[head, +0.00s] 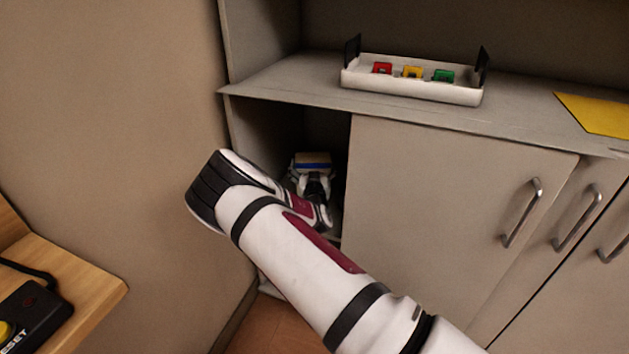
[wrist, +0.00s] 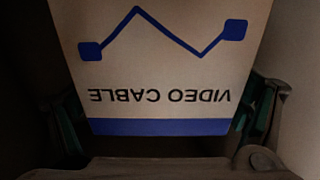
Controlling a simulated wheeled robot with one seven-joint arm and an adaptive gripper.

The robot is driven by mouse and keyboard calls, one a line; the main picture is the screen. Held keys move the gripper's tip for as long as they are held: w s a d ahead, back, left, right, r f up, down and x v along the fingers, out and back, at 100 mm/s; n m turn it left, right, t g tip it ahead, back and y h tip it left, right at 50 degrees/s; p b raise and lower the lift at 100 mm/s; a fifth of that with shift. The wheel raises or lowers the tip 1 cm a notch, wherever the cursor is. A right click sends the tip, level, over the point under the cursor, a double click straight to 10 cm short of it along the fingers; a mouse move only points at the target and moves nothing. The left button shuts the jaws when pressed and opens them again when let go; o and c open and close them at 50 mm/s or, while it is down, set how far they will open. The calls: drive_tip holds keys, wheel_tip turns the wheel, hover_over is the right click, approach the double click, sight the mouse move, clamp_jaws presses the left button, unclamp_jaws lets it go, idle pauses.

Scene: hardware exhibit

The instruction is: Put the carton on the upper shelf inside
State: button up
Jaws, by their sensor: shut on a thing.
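The carton (head: 312,158) is a light box with a blue band, inside the open left compartment of the cabinet (head: 437,190). In the wrist view the carton (wrist: 165,75) fills the middle, with "VIDEO CABLE" upside down and a blue zigzag line on its face. My gripper (head: 313,178) is shut on it, a finger at each side; the fingers also show in the wrist view (wrist: 160,118). My arm reaches into the opening and hides much of the inside. I cannot tell whether the carton touches a shelf.
The cabinet's countertop (head: 290,88) lies above the opening and holds a white tray (head: 410,86) with red, yellow and green pieces. A closed door with a handle (head: 521,212) bounds the opening on the right. A wooden table (head: 75,290) with a black button box (head: 32,316) stands at left.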

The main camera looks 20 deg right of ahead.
drive_tip(key=shift+f+b, duration=0.6)
drive_tip(key=shift+f, duration=1.2)
drive_tip(key=shift+f, duration=0.1)
drive_tip(key=o, duration=1.1)
drive_tip(key=shift+f, duration=0.1)
drive_tip(key=shift+s+r, duration=0.2)
drive_tip(key=p+v, duration=0.3)
drive_tip(key=v, duration=0.8)
drive_tip(key=shift+s+a, duration=0.2)
drive_tip(key=shift+s, duration=0.1)
drive_tip(key=shift+w, duration=0.15)
